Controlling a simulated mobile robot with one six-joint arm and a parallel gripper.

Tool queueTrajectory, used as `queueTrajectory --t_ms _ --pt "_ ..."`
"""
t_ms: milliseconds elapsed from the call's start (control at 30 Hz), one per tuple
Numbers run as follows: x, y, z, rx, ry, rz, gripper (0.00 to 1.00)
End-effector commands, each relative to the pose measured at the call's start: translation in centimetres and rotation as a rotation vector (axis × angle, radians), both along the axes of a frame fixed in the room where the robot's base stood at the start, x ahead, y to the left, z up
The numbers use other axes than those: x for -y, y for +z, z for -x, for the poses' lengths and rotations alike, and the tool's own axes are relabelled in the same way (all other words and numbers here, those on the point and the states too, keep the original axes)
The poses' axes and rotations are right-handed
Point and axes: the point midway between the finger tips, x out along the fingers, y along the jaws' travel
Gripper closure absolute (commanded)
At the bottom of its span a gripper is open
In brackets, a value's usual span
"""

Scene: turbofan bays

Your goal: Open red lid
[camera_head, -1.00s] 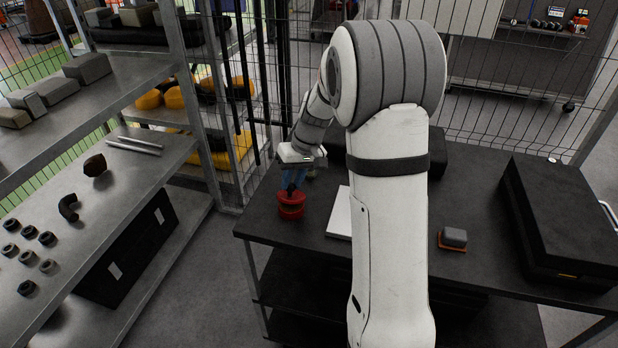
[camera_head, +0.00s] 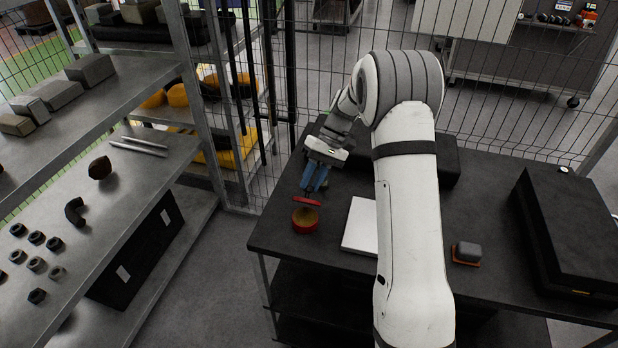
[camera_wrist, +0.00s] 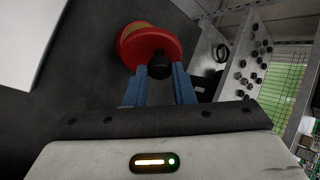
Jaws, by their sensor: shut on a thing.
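A red round container (camera_head: 305,220) stands on the dark table near its left end, with its top uncovered and a brownish-yellow inside showing. Its red lid (camera_head: 307,201) is apart from it, held just above and slightly tilted. My gripper (camera_head: 312,188), with blue fingers, is shut on the lid's dark knob. In the wrist view the fingers (camera_wrist: 160,80) close around the black knob, and the red lid (camera_wrist: 148,45) hides much of the container, whose yellowish inside (camera_wrist: 138,28) shows past the lid's edge.
A white flat panel (camera_head: 359,226) lies right of the container. A grey block on an orange base (camera_head: 466,253) and a large black case (camera_head: 570,235) are farther right. A wire fence stands behind the table. A metal shelf (camera_head: 150,180) with small parts is at left.

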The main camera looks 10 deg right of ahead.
Motion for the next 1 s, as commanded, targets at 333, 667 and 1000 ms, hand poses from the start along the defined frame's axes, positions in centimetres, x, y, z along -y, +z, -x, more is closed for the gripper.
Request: queueTrajectory --t_ms 333,667,1000 --pt "-0.1 0.0 -0.2 0.008 -0.003 -0.001 0.76" --pt "-0.1 0.0 -0.1 0.003 -0.001 -0.001 0.56" --pt "0.8 1.3 -1.0 0.005 -0.003 -0.001 0.56"
